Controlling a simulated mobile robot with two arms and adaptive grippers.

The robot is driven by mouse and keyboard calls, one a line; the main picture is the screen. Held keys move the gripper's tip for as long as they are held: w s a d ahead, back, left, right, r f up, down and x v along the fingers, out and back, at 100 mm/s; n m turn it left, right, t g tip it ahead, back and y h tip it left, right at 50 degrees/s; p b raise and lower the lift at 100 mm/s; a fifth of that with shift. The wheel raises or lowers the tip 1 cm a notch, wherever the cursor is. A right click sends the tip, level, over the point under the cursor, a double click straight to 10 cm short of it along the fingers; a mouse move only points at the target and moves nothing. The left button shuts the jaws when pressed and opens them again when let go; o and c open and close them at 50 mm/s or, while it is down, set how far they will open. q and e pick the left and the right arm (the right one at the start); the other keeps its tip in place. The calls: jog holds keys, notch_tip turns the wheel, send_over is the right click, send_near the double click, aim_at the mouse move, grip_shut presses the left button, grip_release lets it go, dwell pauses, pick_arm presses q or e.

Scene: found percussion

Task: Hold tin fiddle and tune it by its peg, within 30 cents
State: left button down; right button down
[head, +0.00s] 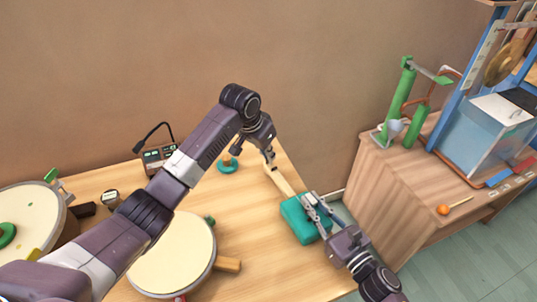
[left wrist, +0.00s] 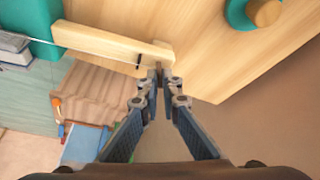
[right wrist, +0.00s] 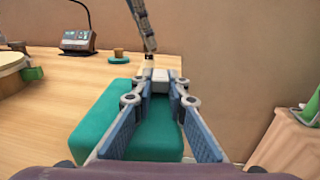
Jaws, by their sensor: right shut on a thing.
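The tin fiddle has a teal box body (head: 297,220) and a pale wooden neck (head: 280,180), lying on the wooden table. My left gripper (head: 268,158) is at the far end of the neck. In the left wrist view its fingertips (left wrist: 160,76) are close together beside the neck's end (left wrist: 155,50).
A dark meter box (head: 158,157) with a bent stalk and a teal disc with a wooden knob (head: 228,164) stand at the back. Round drums (head: 175,252) are on the left. A wooden cabinet (head: 400,200) stands right, across a gap. Bare table lies left of the fiddle.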

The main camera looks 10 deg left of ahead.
pick_arm(q)
jog(key=shift+a+m+g+h, duration=0.1)
jog(key=shift+m+g+h, duration=0.3)
jog(key=shift+m, duration=1.2)
jog(key=c, duration=2.2)
grip_release()
jog(key=shift+o, duration=0.2)
jog(key=v, duration=1.2)
pick_arm(e)
jog(key=c, duration=1.8)
grip_release()
pick_arm(q)
jog(key=shift+a, duration=0.1)
pick_arm(e)
jog(key=shift+s, duration=0.1)
